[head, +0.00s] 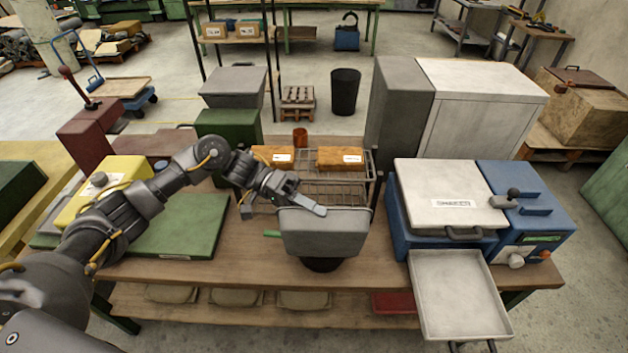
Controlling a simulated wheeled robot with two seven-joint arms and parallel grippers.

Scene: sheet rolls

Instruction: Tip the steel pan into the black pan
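The steel pan (325,232) is a grey, box-like vessel at the middle front of the table. It hangs directly over the black pan (322,265), of which only a dark rounded part shows below it. My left gripper (306,204) reaches in from the left and is shut on the steel pan's far left rim; one finger lies along the rim and the other is hidden. The steel pan looks tilted, and I cannot make out any contents. A short green bar (271,234), perhaps a handle, sticks out at its left. My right gripper is not in view.
A wire rack (335,193) with orange boxes (340,158) stands just behind the pans. A blue machine with a pale lid (450,190) and a shallow tray (458,295) stands at the right. A green plate (180,228) lies under my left arm. The table front (215,268) is bare.

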